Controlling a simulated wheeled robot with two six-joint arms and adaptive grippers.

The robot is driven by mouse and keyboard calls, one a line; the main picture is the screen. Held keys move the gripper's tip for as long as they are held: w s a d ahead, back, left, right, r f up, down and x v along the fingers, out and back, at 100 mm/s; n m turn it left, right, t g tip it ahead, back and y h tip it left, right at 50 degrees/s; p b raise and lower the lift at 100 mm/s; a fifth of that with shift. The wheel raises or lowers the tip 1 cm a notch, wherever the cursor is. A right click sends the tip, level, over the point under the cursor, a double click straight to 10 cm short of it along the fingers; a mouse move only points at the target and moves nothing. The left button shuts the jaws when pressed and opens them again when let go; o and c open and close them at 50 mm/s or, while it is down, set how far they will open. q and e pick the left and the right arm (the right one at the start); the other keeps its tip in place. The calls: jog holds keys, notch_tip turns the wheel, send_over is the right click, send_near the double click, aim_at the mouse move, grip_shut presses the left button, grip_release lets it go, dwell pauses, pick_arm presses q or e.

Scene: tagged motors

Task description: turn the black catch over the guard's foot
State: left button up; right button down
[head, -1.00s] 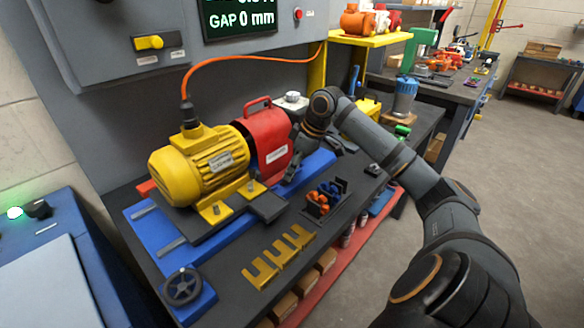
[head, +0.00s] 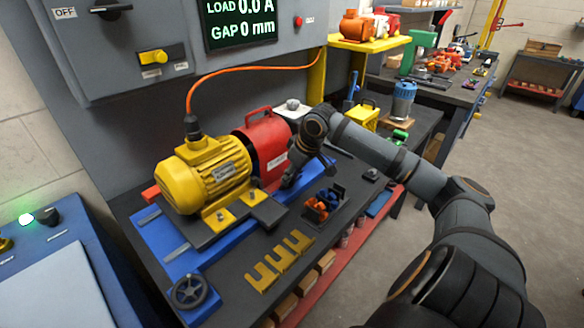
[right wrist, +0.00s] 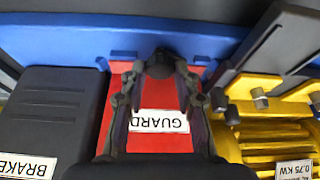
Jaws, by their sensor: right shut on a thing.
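The red guard (head: 268,142) stands over the shaft end beside the yellow motor (head: 205,178), on the blue bed (head: 172,243). In the right wrist view the guard (right wrist: 150,92), labelled GUARD, lies beneath my fingers. The black catch (right wrist: 160,62) is at the border between the red guard and the blue bed. My right gripper (right wrist: 160,74) is shut on the catch, one finger on each side. In the head view my right gripper (head: 290,178) is low at the guard's front side and hides the catch. The catch's exact angle is hard to tell. My left gripper is out of view.
A black brake block (right wrist: 42,115) and the motor's yellow feet (right wrist: 265,105) flank the guard in the wrist view. Yellow forked shims (head: 280,262) and a holder with orange and blue pieces (head: 323,205) lie in front. The display (head: 240,22) reads GAP 0 mm.

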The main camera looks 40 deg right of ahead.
jog(key=m+h+p, duration=0.1)
jog(key=m+p, duration=0.2)
jog(key=p, duration=0.2)
jog(key=m+h+p, duration=0.1)
jog(key=m+p, duration=0.3)
jog(key=p, duration=0.1)
jog(key=m+g+h+p, duration=0.1)
jog(key=m+p, duration=0.2)
jog(key=p, duration=0.2)
jog(key=shift+w+a+r+m+h, duration=0.1)
jog(key=shift+a+r+m+h, duration=0.2)
jog(key=shift+a+m+h, duration=0.1)
jog(key=shift+f+m+g+p, duration=0.1)
jog(key=shift+m+g+p, duration=0.3)
jog(key=shift+m+p, duration=0.5)
jog(key=shift+f+m+h+p, duration=0.15)
jog(key=shift+m+h+p, duration=0.25)
jog(key=shift+p, duration=0.2)
jog(key=shift+d, duration=0.1)
jog(key=c, duration=1)
grip_release()
